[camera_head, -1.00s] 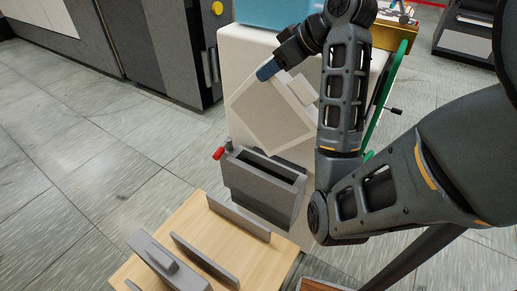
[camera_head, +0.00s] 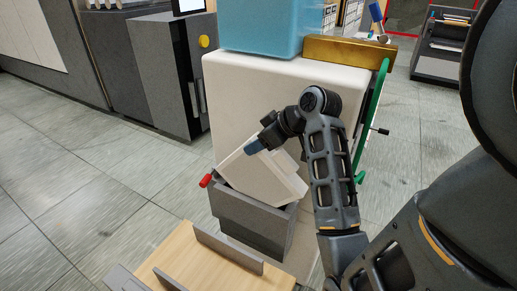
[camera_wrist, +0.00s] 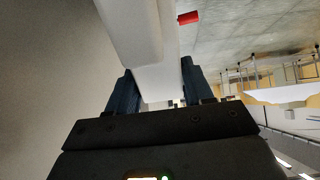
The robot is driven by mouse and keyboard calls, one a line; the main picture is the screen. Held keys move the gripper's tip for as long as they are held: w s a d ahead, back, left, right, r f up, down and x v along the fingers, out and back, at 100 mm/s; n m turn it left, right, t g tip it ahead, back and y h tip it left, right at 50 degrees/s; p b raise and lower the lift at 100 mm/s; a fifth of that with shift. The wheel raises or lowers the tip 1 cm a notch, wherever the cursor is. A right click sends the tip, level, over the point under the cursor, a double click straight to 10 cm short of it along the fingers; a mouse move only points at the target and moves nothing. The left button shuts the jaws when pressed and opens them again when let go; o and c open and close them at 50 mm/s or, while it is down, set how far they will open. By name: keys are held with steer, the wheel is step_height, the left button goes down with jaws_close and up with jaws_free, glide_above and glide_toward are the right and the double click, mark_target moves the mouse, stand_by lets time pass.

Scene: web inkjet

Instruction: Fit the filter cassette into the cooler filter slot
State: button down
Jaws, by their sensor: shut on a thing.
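The filter cassette (camera_head: 264,180) is a flat white panel with a raised rim. My gripper (camera_head: 253,147) is shut on its upper edge. The cassette is tilted, and its lower part is at the mouth of the grey cooler filter slot (camera_head: 248,221) on the front of the white cooler. I cannot tell how far its lower corner reaches inside the slot. In the wrist view the cassette (camera_wrist: 145,35) sits between the two dark blue fingers of my gripper (camera_wrist: 155,82).
A red knob (camera_head: 206,180) sticks out at the slot's left; it also shows in the wrist view (camera_wrist: 189,17). A wooden table (camera_head: 205,265) with grey upright strips stands in front.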

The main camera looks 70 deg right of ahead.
mark_target(279, 150)
steer(key=shift+f+p, duration=0.4)
steer(key=shift+f, duration=0.85)
steer(key=shift+c, duration=2.2)
jaws_free()
steer(key=shift+f+b, duration=0.15)
steer(key=shift+b, duration=0.25)
steer(key=shift+b, duration=0.3)
steer(key=v, duration=0.8)
steer(key=shift+s+a+f, duration=0.1)
steer(key=shift+s+f, duration=0.05)
